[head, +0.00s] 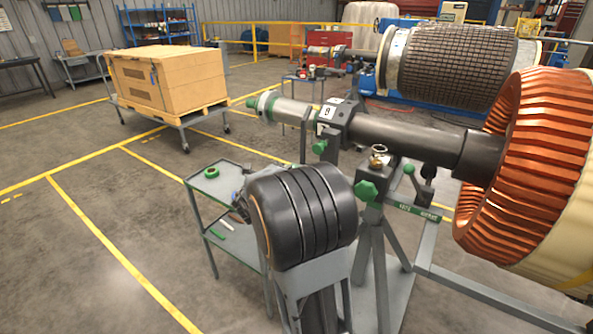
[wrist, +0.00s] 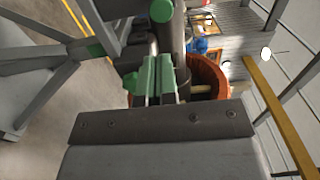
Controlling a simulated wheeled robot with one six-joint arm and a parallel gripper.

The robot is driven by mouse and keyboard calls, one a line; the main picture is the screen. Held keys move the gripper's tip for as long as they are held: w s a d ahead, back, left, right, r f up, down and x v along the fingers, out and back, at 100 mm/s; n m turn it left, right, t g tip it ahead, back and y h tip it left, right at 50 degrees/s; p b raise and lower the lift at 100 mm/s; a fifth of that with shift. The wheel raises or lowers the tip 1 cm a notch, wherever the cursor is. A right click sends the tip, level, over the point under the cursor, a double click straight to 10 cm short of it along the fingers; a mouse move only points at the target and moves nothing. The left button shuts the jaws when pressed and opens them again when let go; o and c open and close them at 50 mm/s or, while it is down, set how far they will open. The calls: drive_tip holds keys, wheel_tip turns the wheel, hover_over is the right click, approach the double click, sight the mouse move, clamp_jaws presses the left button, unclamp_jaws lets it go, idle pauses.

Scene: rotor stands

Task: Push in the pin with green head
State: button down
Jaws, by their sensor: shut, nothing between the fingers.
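Several green-headed parts show on the rotor stand in the head view: a large knob (head: 367,190), a small ball on a lever (head: 409,168) and a knob under the bearing block (head: 320,147). I cannot tell which is the pin's head. In the wrist view my gripper (wrist: 159,78) is shut and empty, its green-and-grey fingers together. A green knob (wrist: 130,83) shows just left of the fingers, apart from or behind them; the depth is unclear. A round green end (wrist: 162,10) shows above them. My gripper's tips cannot be made out in the head view.
The dark shaft (head: 400,137) runs to the copper rotor (head: 530,150) on the right. A grey cart (head: 205,180) stands left of the stand. A wooden crate (head: 165,80) is further back left. The floor at left is clear.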

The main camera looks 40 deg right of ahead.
sight(317, 150)
drive_tip(key=x, duration=1.2)
